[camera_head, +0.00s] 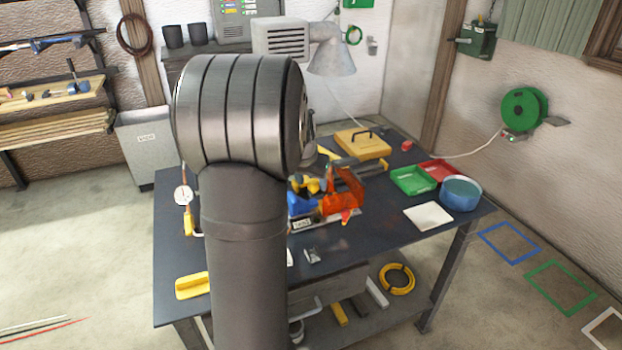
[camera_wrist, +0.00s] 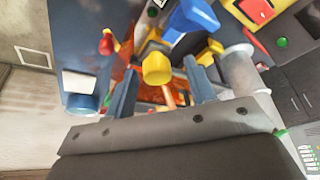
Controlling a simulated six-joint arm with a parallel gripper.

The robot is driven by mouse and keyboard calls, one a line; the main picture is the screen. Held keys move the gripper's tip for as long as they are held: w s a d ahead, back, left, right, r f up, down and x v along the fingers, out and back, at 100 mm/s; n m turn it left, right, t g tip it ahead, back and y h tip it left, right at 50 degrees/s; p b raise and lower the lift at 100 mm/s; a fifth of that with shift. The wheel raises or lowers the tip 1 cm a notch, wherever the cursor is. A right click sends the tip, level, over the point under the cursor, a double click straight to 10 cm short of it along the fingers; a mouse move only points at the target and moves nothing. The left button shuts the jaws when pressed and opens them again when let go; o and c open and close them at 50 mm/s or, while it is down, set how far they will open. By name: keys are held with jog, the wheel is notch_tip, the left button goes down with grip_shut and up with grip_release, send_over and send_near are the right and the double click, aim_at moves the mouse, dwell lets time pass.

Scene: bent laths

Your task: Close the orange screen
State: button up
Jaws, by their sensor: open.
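The orange screen (camera_head: 347,187) is a see-through panel on the bench machine, right of my arm in the head view. Part of it stands tilted up; its exact angle is hard to tell. In the wrist view, orange surfaces (camera_wrist: 124,72) show between and behind my fingers. The machine has blue (camera_head: 300,204) and yellow parts, partly hidden by my arm. My gripper (camera_wrist: 160,72) is open, with its two blue-grey fingers apart on either side of a yellow knob (camera_wrist: 157,68). I cannot tell whether anything touches. My arm hides the gripper in the head view.
A green tray (camera_head: 412,181), a red tray (camera_head: 440,168), a blue bowl (camera_head: 461,194) and a white sheet (camera_head: 428,216) are on the bench's right side. A yellow case (camera_head: 362,143) lies behind the machine. A lamp-like grey hood (camera_head: 332,60) hangs above the back.

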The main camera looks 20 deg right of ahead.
jog(key=v, duration=1.7)
jog(key=shift+r, duration=0.2)
jog(key=shift+f, duration=0.1)
jog(key=x, duration=1.7)
jog(key=shift+d+f, duration=0.1)
jog(key=shift+f, duration=0.05)
